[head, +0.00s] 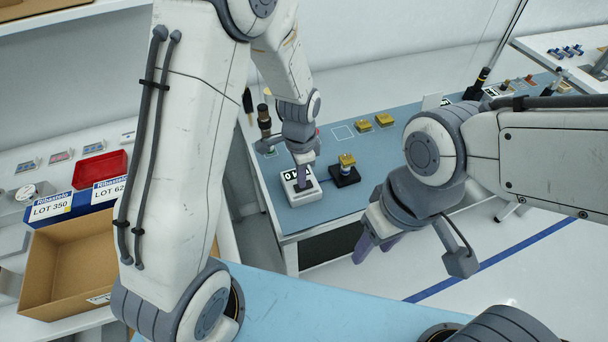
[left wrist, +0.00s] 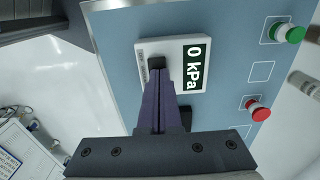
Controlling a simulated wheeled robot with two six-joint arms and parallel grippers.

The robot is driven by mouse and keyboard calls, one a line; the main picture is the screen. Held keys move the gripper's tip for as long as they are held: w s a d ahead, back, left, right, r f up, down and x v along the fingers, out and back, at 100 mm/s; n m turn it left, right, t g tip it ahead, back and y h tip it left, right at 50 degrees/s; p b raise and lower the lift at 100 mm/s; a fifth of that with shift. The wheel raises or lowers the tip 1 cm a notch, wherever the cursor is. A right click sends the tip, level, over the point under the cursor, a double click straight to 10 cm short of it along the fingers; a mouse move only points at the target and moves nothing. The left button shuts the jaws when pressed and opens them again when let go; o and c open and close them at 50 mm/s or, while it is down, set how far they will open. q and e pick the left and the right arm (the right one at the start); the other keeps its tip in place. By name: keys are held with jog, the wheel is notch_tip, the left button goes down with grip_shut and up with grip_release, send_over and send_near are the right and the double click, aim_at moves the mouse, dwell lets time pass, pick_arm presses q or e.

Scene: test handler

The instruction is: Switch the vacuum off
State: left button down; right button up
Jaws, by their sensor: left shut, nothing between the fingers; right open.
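The vacuum unit is a white box (head: 306,198) on the blue bench top, with a dark display. In the left wrist view the box (left wrist: 150,47) shows a display (left wrist: 194,66) reading "0 kPa". A small black switch (left wrist: 157,62) sits on its face beside the display. My left gripper (head: 304,184) is shut and empty, pointing down at the box. In the left wrist view its fingertips (left wrist: 158,76) are at the switch; whether they touch it I cannot tell. My right gripper (head: 375,246) is open and empty, off the bench's front edge.
A black block with a yellow top (head: 345,172) stands right of the unit. A green button (left wrist: 288,33) and a red button (left wrist: 258,110) are on the panel. Yellow parts (head: 384,120) lie farther back. A cardboard box (head: 80,262) and red tray (head: 100,170) are at left.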

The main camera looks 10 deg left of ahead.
aim_at(294, 187)
pick_arm(q)
jog(key=shift+r+p, duration=0.55)
jog(key=shift+r, duration=0.05)
jog(key=r+p, duration=0.3)
jog(key=r, duration=0.1)
jog(key=shift+s+a, duration=0.15)
jog(key=shift+a, duration=0.1)
notch_tip(294, 187, up, 9)
jog(key=a+b, duration=0.1)
jog(key=shift+s+f+b, duration=0.15)
jog(key=shift+s+b, duration=0.2)
jog(key=shift+s, duration=0.1)
